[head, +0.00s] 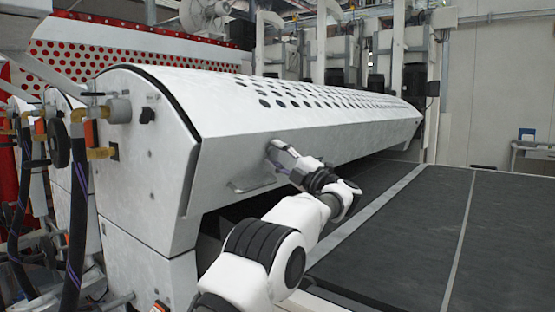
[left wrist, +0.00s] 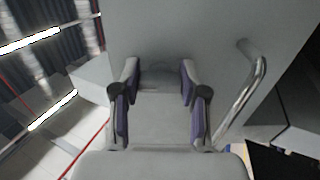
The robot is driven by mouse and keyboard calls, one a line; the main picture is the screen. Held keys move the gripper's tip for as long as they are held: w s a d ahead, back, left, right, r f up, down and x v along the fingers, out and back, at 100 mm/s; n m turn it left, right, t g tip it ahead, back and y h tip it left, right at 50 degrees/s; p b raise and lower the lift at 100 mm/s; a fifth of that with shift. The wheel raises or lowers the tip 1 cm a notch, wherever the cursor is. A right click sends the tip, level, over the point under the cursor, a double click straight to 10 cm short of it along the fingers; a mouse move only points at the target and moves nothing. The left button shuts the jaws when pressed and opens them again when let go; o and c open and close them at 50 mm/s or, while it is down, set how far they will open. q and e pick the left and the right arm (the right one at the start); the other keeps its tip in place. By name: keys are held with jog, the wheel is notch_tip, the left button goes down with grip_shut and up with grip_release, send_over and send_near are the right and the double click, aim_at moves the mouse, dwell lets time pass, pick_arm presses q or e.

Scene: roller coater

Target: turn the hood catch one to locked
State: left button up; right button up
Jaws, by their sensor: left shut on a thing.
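The hood (head: 290,120) is a long pale grey cover with rows of dark holes along its top. My left gripper (head: 275,150) reaches up to the hood's sloping front face, above the front handle. In the left wrist view my left gripper (left wrist: 160,82) has its two purple-padded fingers on either side of a small grey rounded part, which I take to be the hood catch (left wrist: 160,74). The gripper is shut on it. The fingers hide the catch in the head view, and its turn position cannot be read. My right gripper is not in view.
A bent metal handle (head: 252,184) stands out from the hood's front, beside the gripper; it also shows in the left wrist view (left wrist: 245,95). A dark flat conveyor bed (head: 420,235) lies below. Hoses (head: 75,205) and fittings crowd the machine's left end.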

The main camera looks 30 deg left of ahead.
pick_arm(q)
jog(key=shift+r, duration=0.15)
jog(key=o, duration=1.2)
jog(key=shift+w, duration=0.1)
jog(key=shift+c, duration=0.2)
jog(key=w+v, duration=0.1)
jog(key=v, duration=1.1)
jog(key=shift+s, duration=0.45)
jog(key=shift+f, duration=0.2)
